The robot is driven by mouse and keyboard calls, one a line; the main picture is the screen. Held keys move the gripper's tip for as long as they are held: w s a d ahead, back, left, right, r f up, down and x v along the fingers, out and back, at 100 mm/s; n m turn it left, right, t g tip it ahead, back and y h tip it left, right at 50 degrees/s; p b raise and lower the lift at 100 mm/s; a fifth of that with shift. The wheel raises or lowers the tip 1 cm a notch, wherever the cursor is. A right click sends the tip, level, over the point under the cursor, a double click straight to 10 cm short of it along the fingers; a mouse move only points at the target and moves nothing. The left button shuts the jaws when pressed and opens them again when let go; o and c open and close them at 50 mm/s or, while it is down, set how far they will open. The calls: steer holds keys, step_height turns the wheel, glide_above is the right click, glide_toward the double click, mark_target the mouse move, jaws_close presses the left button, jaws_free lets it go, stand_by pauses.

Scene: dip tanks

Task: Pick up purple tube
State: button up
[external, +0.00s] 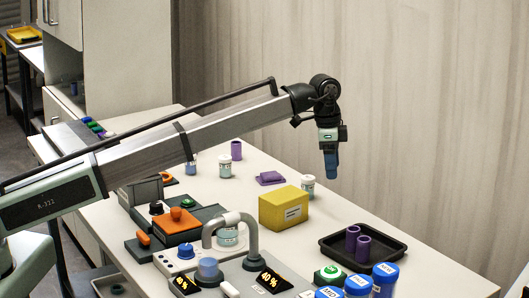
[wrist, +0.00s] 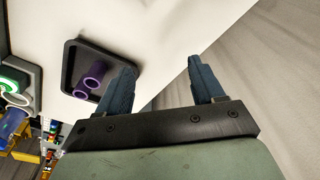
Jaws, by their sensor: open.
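Two purple tubes stand in a black tray (external: 400,246) at the right of the table: one tube (external: 352,238) and, close beside it, another tube (external: 363,249). A third purple tube (external: 236,150) stands alone farther back on the table. My gripper (external: 331,174) hangs in the air above the table, up and left of the tray in the external view. In the wrist view my gripper (wrist: 161,66) is open with nothing between its blue fingers. The tray's two tubes, one (wrist: 95,72) and the other (wrist: 81,90), show left of the fingers there.
A yellow box (external: 284,208) stands left of the tray. A grey curved pipe fixture (external: 250,240) and blue-lidded jars (external: 385,272) are near the front. A flat purple block (external: 269,178) and small white-lidded jars (external: 224,166) are behind. The table right of the tray is clear.

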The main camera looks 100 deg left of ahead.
steer(key=s+a+n, duration=0.4)
steer(key=s+a, duration=1.7)
steer(key=s, duration=0.1)
steer(key=s+a+n+g+y, duration=0.1)
steer(key=s+a+n, duration=0.3)
steer(key=s, duration=1)
steer(key=s+a+n+y, duration=0.2)
steer(key=s+a, duration=0.4)
steer(key=s, duration=0.7)
steer(key=a+f+n, duration=0.1)
steer(key=f+n, duration=0.1)
steer(key=a+f+n+y, duration=0.1)
steer(key=a+f+n, duration=0.1)
steer(key=f, duration=0.1)
steer(key=s+a+f+n, duration=0.1)
steer(key=f+n, duration=0.1)
steer(key=n, duration=0.1)
steer(key=shift+a+f+y, duration=0.25)
steer(key=shift+a+y, duration=0.05)
steer(key=shift+a, duration=0.05)
steer(key=shift+s+x, duration=0.1)
steer(key=shift+x, duration=1.25)
steer(key=shift+s+x, duration=0.15)
steer(key=shift+x, duration=1.15)
steer(key=shift+a, duration=0.1)
steer(key=c, duration=1.1)
